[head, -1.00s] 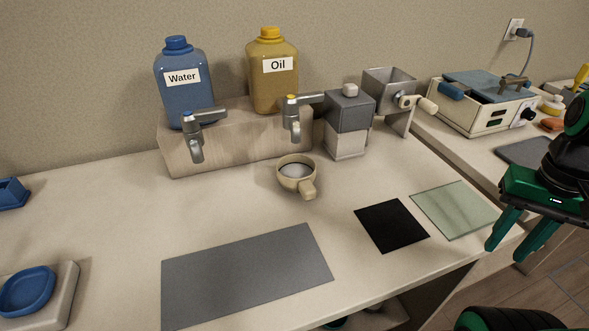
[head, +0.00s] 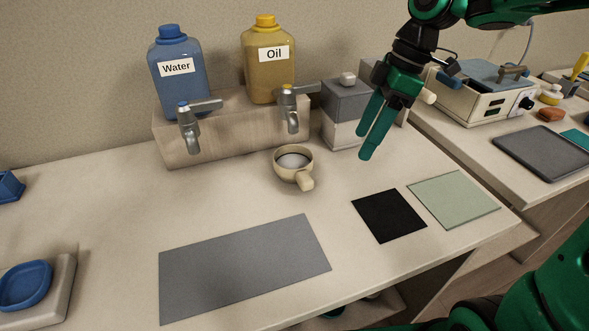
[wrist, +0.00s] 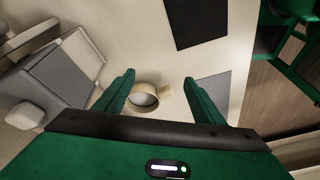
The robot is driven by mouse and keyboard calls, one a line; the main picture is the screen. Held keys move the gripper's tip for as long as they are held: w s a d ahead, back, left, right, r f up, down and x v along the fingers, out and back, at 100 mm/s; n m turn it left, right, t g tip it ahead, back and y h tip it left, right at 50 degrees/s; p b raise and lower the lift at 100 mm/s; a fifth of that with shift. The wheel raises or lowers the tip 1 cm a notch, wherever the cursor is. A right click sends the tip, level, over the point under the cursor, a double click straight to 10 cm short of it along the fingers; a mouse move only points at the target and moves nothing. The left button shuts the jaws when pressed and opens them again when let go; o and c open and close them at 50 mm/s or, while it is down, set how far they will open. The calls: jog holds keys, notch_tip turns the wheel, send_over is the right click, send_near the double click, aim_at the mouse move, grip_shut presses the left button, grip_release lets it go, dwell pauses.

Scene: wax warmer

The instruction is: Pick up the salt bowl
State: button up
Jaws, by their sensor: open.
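The salt bowl appears to be the small beige bowl with a stub handle (head: 305,182) and pale grey-white contents. It stands upright on the counter in front of the oil tap, its handle toward the front right. My gripper (head: 364,143) is open and empty, above the counter to the right of the bowl, fingers pointing down and left. In the wrist view the bowl (wrist: 145,98) shows between the two open fingers (wrist: 159,77), farther off and not touched. Its lower edge is close to the gripper body's outline there.
A wooden block (head: 230,135) with two taps stands behind the bowl, under the water jug (head: 178,90) and oil jug (head: 268,80). A grey box machine (head: 345,105) stands near my gripper. Flat grey (head: 245,270), black (head: 388,215) and pale green (head: 453,199) mats lie in front.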

aim_at(304, 175)
jog(key=w+a+r+n+g, duration=0.1)
jog(key=a+n, duration=0.5)
jog(key=a, duration=0.1)
jog(key=shift+y, duration=0.4)
jog(key=shift+a+r+x, duration=0.1)
jog(key=shift+a+x, duration=0.1)
jog(key=shift+x, duration=1.6)
jog(key=shift+a+r+x, duration=0.1)
jog(key=shift+a+x, duration=0.1)
jog(key=shift+x, duration=1.6)
jog(key=shift+a+r+x, duration=0.1)
jog(key=shift+a+x, duration=0.1)
jog(key=shift+x, duration=1.6)
jog(key=shift+s, duration=0.15)
grip_shut()
jog(key=shift+r, duration=0.1)
